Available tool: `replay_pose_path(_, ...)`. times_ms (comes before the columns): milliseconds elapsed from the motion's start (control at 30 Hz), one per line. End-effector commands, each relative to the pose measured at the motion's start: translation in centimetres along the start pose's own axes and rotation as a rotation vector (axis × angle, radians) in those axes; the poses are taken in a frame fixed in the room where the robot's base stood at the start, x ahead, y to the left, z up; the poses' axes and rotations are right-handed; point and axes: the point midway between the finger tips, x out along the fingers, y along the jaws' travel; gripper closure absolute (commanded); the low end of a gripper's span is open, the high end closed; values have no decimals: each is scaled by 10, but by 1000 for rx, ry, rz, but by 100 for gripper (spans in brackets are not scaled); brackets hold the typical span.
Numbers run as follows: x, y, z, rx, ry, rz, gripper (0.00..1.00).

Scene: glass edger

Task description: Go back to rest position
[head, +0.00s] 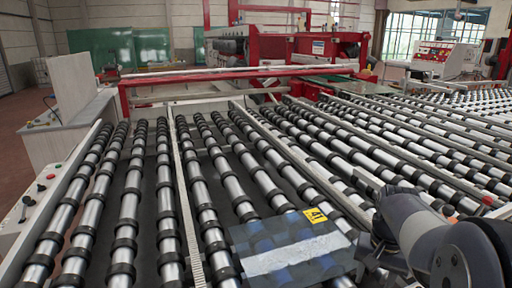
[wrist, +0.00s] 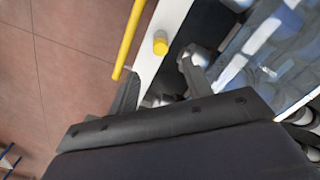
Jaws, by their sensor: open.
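My gripper (wrist: 160,85) is open in the wrist view, its two dark fingers apart with no object held between them. It is over the edge of the conveyor's white frame (wrist: 162,22). A glass pane (wrist: 270,52) lies to the right of the fingers there, apart from them as far as I can see. In the head view the pane (head: 290,262) lies on the rollers at the bottom centre, with a yellow label (head: 317,215) reading 41 on its far edge. My arm is at the lower right, beside the pane. The fingers are hard to make out in the head view.
Black-ringed rollers (head: 130,205) fill the foreground. A red edging machine (head: 335,48) stands across the back, with a white control console (head: 443,60) at the right. A yellow bar (wrist: 128,38) and yellow knob (wrist: 160,44) are near the fingers. Open tiled floor (wrist: 60,60) lies left.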

Motion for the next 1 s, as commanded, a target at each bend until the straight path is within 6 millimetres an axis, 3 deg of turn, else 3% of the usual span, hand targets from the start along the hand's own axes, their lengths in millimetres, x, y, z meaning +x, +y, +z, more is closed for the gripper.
replay_pose_path(67,-17,0,0,0,5,-1,53)
replay_pose_path(100,-1,0,1,0,-6,1,53)
replay_pose_path(600,99,0,2,0,-7,1,53)
replay_pose_path(700,74,0,0,0,2,0,53)
replay_pose_path(1000,34,0,0,0,2,0,53)
